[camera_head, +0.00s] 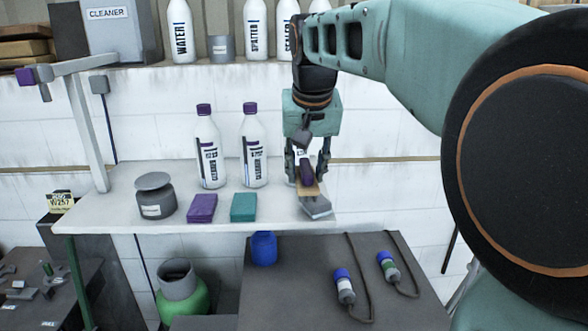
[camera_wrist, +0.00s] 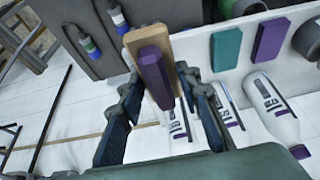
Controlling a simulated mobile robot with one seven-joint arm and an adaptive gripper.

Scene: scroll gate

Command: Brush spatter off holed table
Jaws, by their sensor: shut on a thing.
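My gripper (camera_head: 307,166) is above the right end of the white shelf, its fingers closed around a purple handle on a wooden block (camera_head: 309,188), which looks like a brush. In the wrist view the purple handle (camera_wrist: 153,72) stands between the two fingers (camera_wrist: 158,120). Any bristles are hidden. A grey block (camera_head: 317,209) lies just below it on the shelf; I cannot tell whether they touch. A dark table (camera_head: 22,308) at the lower left has several small grey pieces on it. Holes and spatter are too small to make out.
A dark cabinet (camera_head: 300,290) with two corded tools stands below right. A post with an arm (camera_head: 88,130) rises at the left.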

